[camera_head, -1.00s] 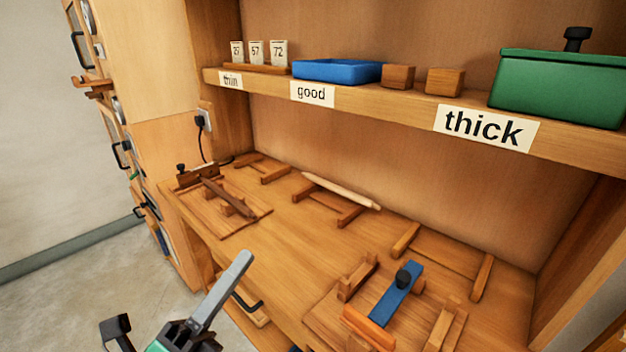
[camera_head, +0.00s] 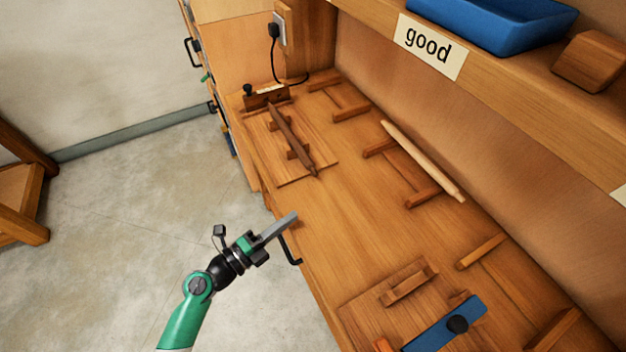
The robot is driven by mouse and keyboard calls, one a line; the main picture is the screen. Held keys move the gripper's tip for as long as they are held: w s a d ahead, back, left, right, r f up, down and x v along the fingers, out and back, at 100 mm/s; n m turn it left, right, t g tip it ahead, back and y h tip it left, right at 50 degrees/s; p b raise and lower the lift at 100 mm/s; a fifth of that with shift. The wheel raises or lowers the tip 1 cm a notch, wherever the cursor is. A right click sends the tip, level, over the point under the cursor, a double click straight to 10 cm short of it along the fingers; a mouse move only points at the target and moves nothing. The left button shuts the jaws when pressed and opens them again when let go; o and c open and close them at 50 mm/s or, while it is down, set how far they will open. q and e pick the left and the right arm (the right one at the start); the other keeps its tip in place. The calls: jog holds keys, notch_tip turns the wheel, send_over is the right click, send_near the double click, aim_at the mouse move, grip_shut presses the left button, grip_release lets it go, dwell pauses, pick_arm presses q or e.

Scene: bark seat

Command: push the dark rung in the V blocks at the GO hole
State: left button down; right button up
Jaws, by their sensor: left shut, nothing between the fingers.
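The dark rung (camera_head: 290,137) lies in the V blocks (camera_head: 295,151) on a wooden board at the far left of the bench. Its far end points at a dark upright block (camera_head: 265,95) with a black knob and a small pale label; its near end tapers to a point. The hole itself is too small to make out. My left gripper (camera_head: 293,216) is shut and empty near the bench's front edge, apart from the rung and nearer to me. My right gripper is not in view.
A pale rung (camera_head: 422,160) rests on wooden supports along the back. A blue bar with a black knob (camera_head: 446,325) sits on a fixture at the front right. A shelf with a blue tray (camera_head: 500,18) overhangs the back. The bench middle (camera_head: 340,215) is clear.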

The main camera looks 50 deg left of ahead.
pick_arm(q)
jog(key=shift+w+r, duration=0.1)
jog(key=shift+w, duration=0.35)
jog(key=w+p, duration=0.1)
jog(key=w, duration=0.7)
jog(key=shift+w+d+p, duration=0.15)
jog(key=shift+w+p, duration=0.05)
jog(key=shift+p, duration=0.2)
jog(key=shift+w+a, duration=0.3)
jog(key=shift+a, duration=0.35)
jog(key=shift+w+a, duration=0.25)
jog(key=shift+a, duration=0.35)
jog(key=shift+w+a, duration=0.3)
jog(key=shift+a, duration=0.35)
